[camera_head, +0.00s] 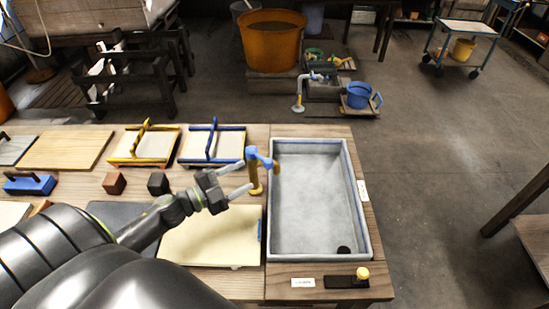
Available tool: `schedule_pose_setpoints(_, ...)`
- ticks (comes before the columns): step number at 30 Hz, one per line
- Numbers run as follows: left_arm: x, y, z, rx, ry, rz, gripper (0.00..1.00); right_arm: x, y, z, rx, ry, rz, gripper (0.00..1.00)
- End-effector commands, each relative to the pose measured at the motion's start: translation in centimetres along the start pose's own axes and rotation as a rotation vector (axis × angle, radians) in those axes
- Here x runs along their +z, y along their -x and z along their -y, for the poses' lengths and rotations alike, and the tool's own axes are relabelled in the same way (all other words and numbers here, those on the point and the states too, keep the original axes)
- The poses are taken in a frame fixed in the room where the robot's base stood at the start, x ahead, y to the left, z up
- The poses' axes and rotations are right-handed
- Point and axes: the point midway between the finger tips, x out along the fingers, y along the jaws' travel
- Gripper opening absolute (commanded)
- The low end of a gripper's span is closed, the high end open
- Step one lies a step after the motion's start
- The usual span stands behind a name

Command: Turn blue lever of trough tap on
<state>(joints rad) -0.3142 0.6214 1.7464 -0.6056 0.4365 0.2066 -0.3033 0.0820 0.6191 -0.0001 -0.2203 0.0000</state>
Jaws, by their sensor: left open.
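The trough tap (254,181) has a yellow post and a short yellow spout at the left rim of the grey trough (318,195). Its blue lever (262,157) sits on top. No water is visible at the spout. My left gripper (245,178) reaches in from the lower left. Its two pale fingers are apart, with their tips close to the left side of the post, just below the lever. I cannot tell whether they touch it. Nothing shows between the fingers. My right gripper is not in view.
A cream board (212,240) lies below my gripper. Blue-handled (212,145) and yellow-handled (145,145) boards lie behind it, with small dark blocks nearby. A black plate with a yellow knob (362,273) is in front of the trough.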

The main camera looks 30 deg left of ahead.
Motion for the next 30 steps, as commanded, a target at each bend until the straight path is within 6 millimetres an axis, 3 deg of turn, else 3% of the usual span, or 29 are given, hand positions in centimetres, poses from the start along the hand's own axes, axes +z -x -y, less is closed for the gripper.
schedule_pose_setpoints(6, -0.3, -4.1, 0.5, -0.005, 0.003, -0.002, 0.5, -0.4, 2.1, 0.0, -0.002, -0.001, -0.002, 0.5)
schedule_pose_setpoints(15, -0.1, -9.4, 0.2, -0.002, 0.002, 0.0, 0.5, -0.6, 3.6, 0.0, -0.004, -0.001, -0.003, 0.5)
schedule_pose_setpoints(21, 0.0, -11.0, 0.1, -0.001, 0.001, 0.0, 0.5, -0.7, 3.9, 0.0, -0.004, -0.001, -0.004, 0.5)
schedule_pose_setpoints(30, 0.0, -11.2, 0.0, 0.0, 0.0, 0.001, 0.5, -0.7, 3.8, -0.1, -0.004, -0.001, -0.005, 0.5)
